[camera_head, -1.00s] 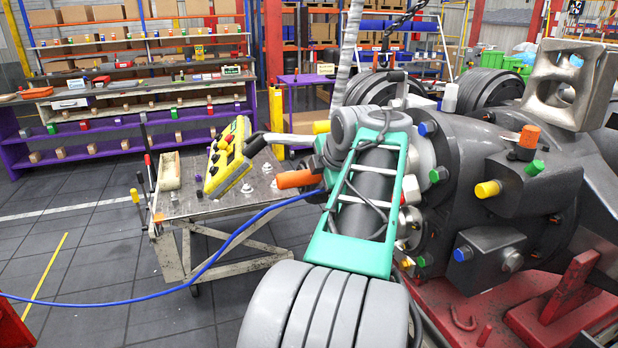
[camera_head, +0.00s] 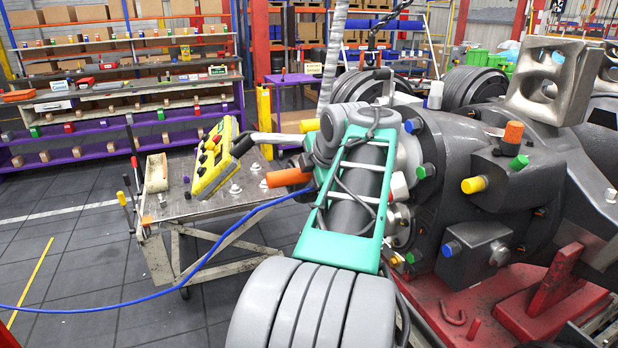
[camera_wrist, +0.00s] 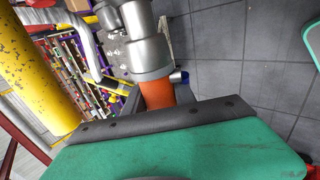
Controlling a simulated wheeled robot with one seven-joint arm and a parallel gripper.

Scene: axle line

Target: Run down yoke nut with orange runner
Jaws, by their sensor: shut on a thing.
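The orange runner (camera_head: 288,177) shows in the head view at the end of my arm, with a blue hose at its rear. In the wrist view its orange grip (camera_wrist: 160,92) and grey metal head (camera_wrist: 145,50) stand beyond a green, black-edged pad. My gripper (camera_wrist: 163,108) is shut on the runner; its fingertips are partly hidden. The dark axle housing (camera_head: 450,165) is at the right, behind and beside my arm. It carries several nuts or caps, among them yellow (camera_head: 474,185), orange (camera_head: 513,131) and green (camera_head: 518,162). I cannot tell which is the yoke nut.
A grey cart (camera_head: 190,205) at centre left holds a yellow button box (camera_head: 212,160) and several metal parts. The blue hose (camera_head: 150,297) trails left. A red stand (camera_head: 480,310) supports the axle. Purple shelving (camera_head: 100,140) is behind. The floor at front left is open.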

